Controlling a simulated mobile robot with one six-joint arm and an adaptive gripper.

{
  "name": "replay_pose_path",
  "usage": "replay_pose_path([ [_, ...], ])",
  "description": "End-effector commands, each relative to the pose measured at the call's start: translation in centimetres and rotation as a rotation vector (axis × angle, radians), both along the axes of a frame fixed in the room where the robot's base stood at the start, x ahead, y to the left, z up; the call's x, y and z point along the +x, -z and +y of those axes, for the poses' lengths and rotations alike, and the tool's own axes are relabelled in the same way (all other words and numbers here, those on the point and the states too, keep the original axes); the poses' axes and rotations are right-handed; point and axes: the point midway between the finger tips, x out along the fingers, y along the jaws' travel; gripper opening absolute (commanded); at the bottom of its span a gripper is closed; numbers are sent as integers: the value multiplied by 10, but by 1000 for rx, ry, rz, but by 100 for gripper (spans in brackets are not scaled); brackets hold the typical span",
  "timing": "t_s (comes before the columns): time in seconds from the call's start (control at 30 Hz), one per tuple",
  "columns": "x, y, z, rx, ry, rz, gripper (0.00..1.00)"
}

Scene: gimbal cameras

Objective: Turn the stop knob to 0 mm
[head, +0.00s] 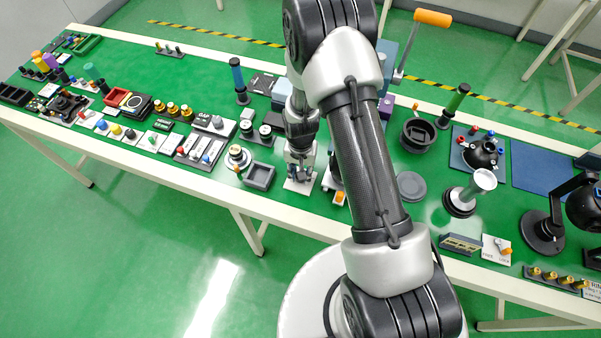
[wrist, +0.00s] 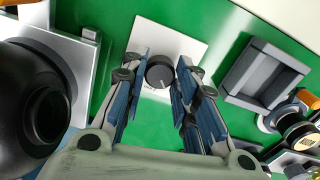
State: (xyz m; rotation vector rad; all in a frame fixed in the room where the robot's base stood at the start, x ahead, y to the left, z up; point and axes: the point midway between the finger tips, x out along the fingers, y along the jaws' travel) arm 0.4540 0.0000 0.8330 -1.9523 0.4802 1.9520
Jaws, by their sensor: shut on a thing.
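The stop knob (wrist: 160,73) is a round dark knob with a pale pointer line, on a white square plate (wrist: 165,38). In the wrist view the pointer is toward the lower right of the knob. Marks on the plate are too small or hidden to read. My gripper (wrist: 161,76) has its two blue-padded fingers on opposite sides of the knob, shut on it. In the head view my gripper (head: 300,174) points down over the white plate (head: 298,186), and it hides the knob there.
A grey square tray (wrist: 263,74) lies right of the plate in the wrist view; the head view shows this tray (head: 260,176) to the left. A large black round part (wrist: 38,110) is close at the left of the wrist view. Many other fixtures crowd the green table (head: 215,60).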

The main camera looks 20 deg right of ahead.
Motion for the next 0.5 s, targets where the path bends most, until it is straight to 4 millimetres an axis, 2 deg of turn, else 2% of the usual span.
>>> replay_pose_path([
  [0.2,0,0,0,0,-156,-1,3],
  [0.5,0,0,0,0,-281,0,3],
])
